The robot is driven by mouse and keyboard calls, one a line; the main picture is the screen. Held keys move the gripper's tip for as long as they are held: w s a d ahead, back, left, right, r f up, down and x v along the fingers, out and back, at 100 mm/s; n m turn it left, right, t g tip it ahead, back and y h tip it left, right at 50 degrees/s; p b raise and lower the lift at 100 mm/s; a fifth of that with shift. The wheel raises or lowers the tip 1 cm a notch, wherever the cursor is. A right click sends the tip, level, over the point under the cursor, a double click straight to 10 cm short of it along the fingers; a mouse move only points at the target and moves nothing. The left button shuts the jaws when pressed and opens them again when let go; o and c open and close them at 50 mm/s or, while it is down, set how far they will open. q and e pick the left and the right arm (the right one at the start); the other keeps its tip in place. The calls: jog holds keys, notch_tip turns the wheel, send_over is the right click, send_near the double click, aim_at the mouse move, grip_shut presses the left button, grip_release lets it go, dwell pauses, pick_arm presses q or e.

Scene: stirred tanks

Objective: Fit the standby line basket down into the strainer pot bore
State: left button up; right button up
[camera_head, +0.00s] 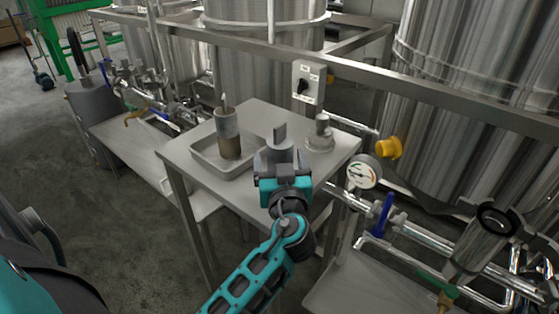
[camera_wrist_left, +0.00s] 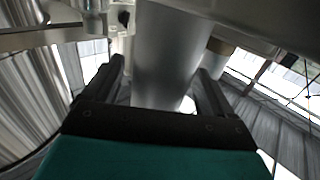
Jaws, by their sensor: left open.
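A cylindrical basket (camera_head: 229,146), grey above and brownish below, stands upright in a shallow steel tray (camera_head: 206,164), with a thin handle rising from its top. My left gripper (camera_head: 280,143) is over the table's front part, to the right of the basket and apart from it. Its fingers (camera_wrist_left: 160,88) are spread in the left wrist view. A plain grey cylinder (camera_wrist_left: 163,45) shows between and beyond them; I cannot tell which thing it is. The strainer pot (camera_head: 478,248) is at the far right with a dark-ringed round mouth. My right gripper is not in view.
A round metal lid with a knob (camera_head: 320,137) sits at the table's right side. Right of the steel table (camera_head: 178,152) are a pressure gauge (camera_head: 363,172), a blue-handled valve (camera_head: 386,215) and piping. A rail and a switch box (camera_head: 308,82) stand behind.

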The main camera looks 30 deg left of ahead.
pick_arm(q)
jog(key=shift+c, duration=0.4)
jog(key=shift+c, duration=0.7)
jog(key=c, duration=0.9)
jog(key=shift+r, duration=0.15)
jog(key=shift+c, duration=0.3)
